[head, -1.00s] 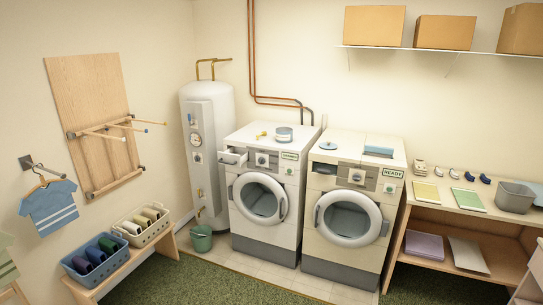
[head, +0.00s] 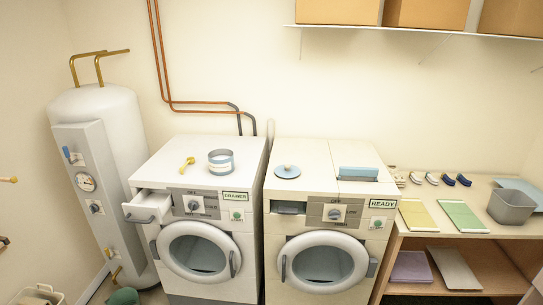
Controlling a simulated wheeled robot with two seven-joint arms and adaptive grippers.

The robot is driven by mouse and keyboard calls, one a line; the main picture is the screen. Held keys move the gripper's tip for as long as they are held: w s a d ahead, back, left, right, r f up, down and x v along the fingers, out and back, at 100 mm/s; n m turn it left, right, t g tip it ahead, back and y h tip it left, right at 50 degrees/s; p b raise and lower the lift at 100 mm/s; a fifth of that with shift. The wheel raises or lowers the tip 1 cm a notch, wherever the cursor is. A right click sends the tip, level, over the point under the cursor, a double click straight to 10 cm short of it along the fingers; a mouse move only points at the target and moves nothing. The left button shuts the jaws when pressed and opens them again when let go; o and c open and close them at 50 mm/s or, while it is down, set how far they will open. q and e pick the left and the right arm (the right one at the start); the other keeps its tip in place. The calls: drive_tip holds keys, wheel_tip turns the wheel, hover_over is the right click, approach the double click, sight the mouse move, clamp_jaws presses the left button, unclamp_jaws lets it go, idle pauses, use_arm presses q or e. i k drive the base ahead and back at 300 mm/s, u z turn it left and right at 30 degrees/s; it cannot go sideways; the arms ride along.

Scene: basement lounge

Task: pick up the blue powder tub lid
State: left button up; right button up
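The blue powder tub lid (head: 287,171) is a flat round light-blue disc with a small knob. It lies on top of the right washing machine (head: 313,186), near its left side. Neither of my grippers shows in the head view.
The left machine's detergent drawer (head: 147,206) is pulled out. A blue panel (head: 358,173) stands on the right machine. A wooden shelf unit (head: 407,242) with cloths and a grey bin (head: 511,205) is at right.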

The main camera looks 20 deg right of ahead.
sight(221, 161)
drive_tip(key=z, duration=0.15)
drive_tip(key=i, duration=1.8)
drive_tip(key=z, duration=0.15)
